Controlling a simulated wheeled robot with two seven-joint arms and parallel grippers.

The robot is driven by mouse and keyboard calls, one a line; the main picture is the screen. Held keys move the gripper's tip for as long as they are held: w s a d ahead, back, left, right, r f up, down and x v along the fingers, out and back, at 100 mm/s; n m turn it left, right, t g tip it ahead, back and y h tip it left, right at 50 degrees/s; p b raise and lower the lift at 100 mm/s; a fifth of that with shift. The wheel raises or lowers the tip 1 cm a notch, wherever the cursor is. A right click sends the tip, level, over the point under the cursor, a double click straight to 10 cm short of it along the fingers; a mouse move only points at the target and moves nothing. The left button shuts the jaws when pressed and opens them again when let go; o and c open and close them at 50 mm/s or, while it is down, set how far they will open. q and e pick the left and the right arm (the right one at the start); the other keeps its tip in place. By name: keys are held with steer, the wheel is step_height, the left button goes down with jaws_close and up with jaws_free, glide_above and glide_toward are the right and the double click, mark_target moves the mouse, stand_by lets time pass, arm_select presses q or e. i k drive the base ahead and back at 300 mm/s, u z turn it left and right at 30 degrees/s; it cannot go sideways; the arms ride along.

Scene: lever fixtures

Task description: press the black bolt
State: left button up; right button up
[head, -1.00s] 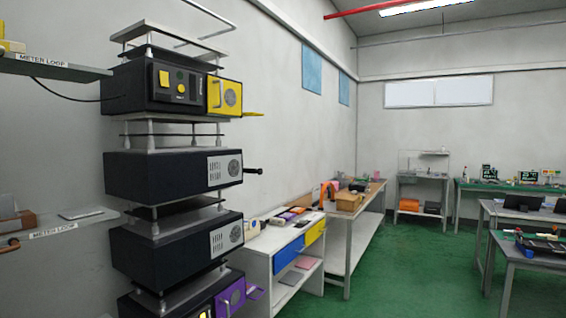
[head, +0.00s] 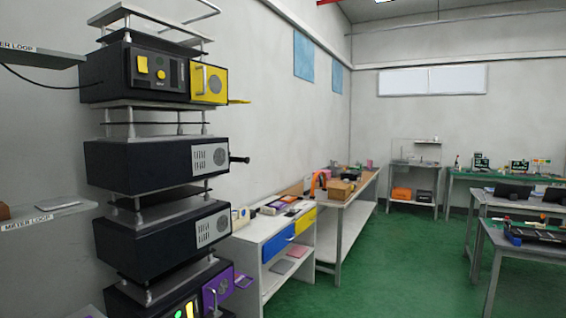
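A black bolt (head: 239,160) sticks out sideways from the right side of a dark box (head: 150,170), the second from the top in the stack at the left. The box has a light grey vented panel (head: 210,157) on its front. The bolt looks short, with a thicker outer end. Neither of my grippers is in view.
The stack also holds a top box with a yellow door (head: 209,84) and a lowest box with a purple door (head: 217,291). Shelves (head: 45,208) jut in at far left. A white cabinet (head: 262,245) stands right of the stack. Green floor (head: 400,265) is open beyond.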

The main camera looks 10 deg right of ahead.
mark_target(246, 160)
steer(key=z, duration=1)
steer(key=i, duration=0.9)
steer(key=z, duration=0.85)
steer(key=i, duration=0.8)
steer(key=u, duration=0.85)
steer(key=i, duration=0.9)
steer(key=u, duration=1.05)
